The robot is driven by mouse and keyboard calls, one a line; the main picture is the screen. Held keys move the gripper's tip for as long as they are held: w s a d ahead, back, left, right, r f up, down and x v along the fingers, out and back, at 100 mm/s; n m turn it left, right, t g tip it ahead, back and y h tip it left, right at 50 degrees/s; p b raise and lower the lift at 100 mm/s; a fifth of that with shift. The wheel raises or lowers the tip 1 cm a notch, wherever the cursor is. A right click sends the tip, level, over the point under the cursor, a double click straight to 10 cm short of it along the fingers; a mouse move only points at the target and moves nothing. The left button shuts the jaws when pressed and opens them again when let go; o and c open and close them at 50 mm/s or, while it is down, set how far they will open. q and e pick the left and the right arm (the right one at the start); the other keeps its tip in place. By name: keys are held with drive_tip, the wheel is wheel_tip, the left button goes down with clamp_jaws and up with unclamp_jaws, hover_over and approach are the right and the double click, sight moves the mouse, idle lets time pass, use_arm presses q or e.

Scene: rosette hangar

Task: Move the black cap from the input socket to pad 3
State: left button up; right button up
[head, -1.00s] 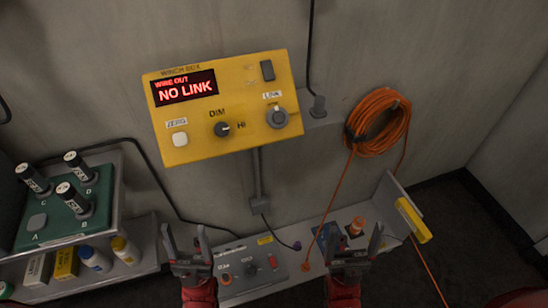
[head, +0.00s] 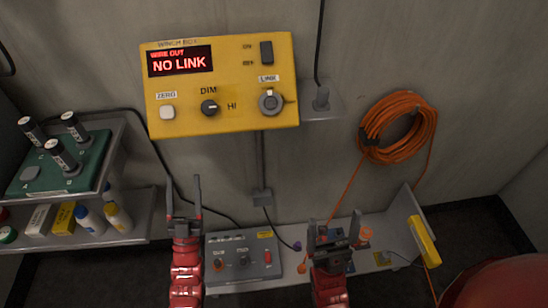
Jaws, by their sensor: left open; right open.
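I cannot make out a black cap, an input socket or a pad marked 3 for certain. A grey control box (head: 243,258) on the low bench carries small knobs, one of them dark, and a red switch; its labels are too small to read. My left gripper (head: 184,205) is open and empty, pointing up just left of this box. My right gripper (head: 334,234) is open, right of the box, and hides part of the bench. An orange piece (head: 364,234) shows beside it. A purple-ended plug (head: 297,246) lies between box and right gripper.
A yellow winch box (head: 225,110) reading NO LINK is on the wall. A coiled orange cable (head: 398,127) hangs right of it. At left, a green board (head: 90,160) holds several black-and-white cylinders above a shelf (head: 140,228) with bottles. A yellow block (head: 423,242) is at the bench's right end.

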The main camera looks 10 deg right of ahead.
use_arm(q)
drive_tip(key=w+f+g+y+b, duration=0.1)
drive_tip(key=w+f+g+b, duration=0.4)
drive_tip(key=f, duration=0.6)
drive_tip(key=w+a+f+n+g+y+b, duration=0.1)
drive_tip(key=w+f+g, duration=0.4)
drive_tip(key=f, duration=0.6)
drive_tip(key=w+f+g+y+b, duration=0.1)
drive_tip(key=w+f+g+b, duration=0.2)
drive_tip(key=w+f, duration=0.6)
drive_tip(key=s+a+f+g+y+b, duration=0.1)
drive_tip(key=s+f+g+b, duration=0.2)
drive_tip(key=f, duration=0.5)
drive_tip(key=s+a+f+g+b, duration=0.15)
drive_tip(key=s+f+g, duration=0.3)
drive_tip(key=f, duration=0.45)
drive_tip(key=s+f+g+b, duration=0.1)
drive_tip(key=s+g, duration=0.1)
drive_tip(key=s+d+f+n+g+b, duration=0.1)
drive_tip(key=s+g, duration=0.1)
drive_tip(key=s, duration=0.1)
drive_tip(key=s+f+g+b, duration=0.1)
drive_tip(key=s+g, duration=0.1)
drive_tip(key=s, duration=0.1)
drive_tip(key=shift+d+f, duration=0.2)
drive_tip(key=shift+f, duration=0.05)
drive_tip(key=shift+s+g, duration=0.25)
